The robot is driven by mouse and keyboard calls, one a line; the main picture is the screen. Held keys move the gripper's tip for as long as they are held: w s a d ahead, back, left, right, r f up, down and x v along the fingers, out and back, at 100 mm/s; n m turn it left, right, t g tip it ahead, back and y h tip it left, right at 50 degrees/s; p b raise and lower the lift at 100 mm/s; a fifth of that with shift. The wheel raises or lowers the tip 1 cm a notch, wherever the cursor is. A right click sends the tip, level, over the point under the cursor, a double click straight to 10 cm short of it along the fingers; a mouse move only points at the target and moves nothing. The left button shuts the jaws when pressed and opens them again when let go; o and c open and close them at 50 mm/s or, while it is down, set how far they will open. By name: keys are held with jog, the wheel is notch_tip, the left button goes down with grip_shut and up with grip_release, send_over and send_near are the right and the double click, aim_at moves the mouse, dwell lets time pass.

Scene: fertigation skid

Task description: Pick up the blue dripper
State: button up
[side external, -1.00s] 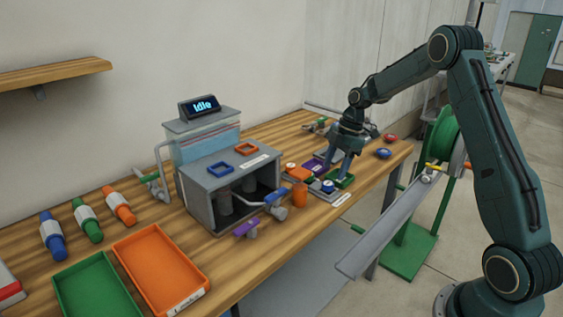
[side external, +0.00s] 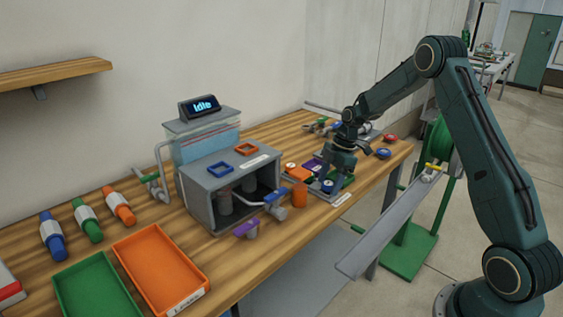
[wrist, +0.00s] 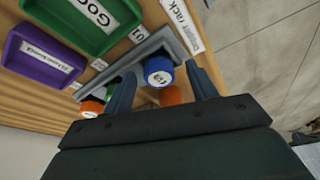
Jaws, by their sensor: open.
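The blue dripper (wrist: 160,72) has a white, marked top and stands at the grey dripper rack (wrist: 145,50) in the wrist view. In the side view its white top and blue rim (side external: 328,184) show low beside my gripper (side external: 337,174). My gripper (wrist: 160,68) is open, with one finger on each side of the blue dripper in the wrist view. I cannot tell whether the fingers touch it. An orange piece (wrist: 171,96) shows just behind the dripper, and another orange piece (wrist: 92,108) shows near the left finger.
A purple tray (wrist: 40,62) and a green tray (wrist: 85,45) lie close to the rack. An orange cylinder (side external: 300,195) and the grey box station (side external: 205,200) stand left of my gripper. The bench edge is close by. A screen (side external: 202,106) reads "Idle".

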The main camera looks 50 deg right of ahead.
aim_at(329, 183)
jog(key=shift+c, duration=0.4)
jog(key=c, duration=1)
jog(key=shift+o, duration=0.2)
jog(key=shift+r, duration=0.1)
notch_tip(329, 183, up, 20)
dwell(0.5)
